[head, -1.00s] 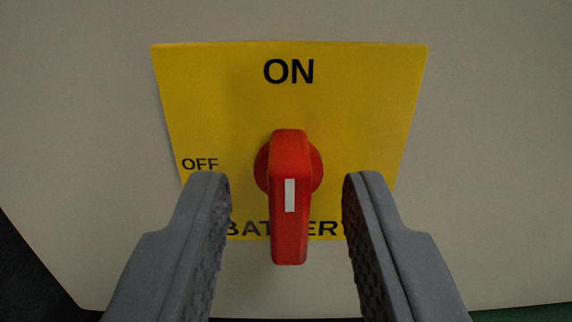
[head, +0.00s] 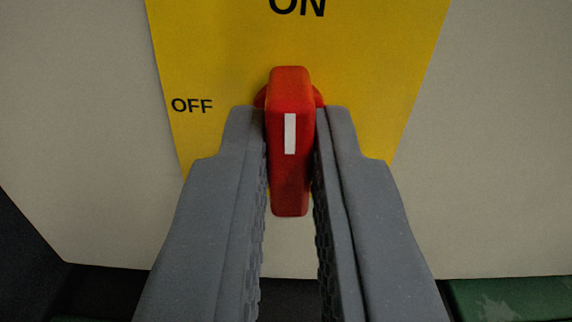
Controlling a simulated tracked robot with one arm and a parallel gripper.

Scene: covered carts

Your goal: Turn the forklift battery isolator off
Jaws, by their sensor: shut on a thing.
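The red isolator handle (head: 290,175) stands upright in the picture, its long axis in line with the ON mark (head: 297,7) at the top. A white stripe runs along its face. It sits on a yellow label plate (head: 385,60) with OFF (head: 192,105) printed on the left. My gripper (head: 290,115) is shut on the handle, one grey finger against each side. The round base behind the handle is mostly hidden, and the fingers cover the lower part of the plate.
A pale panel (head: 500,150) surrounds the plate and is clear on both sides. Below its lower edge is a dark gap, with a green surface (head: 510,298) at the bottom right.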

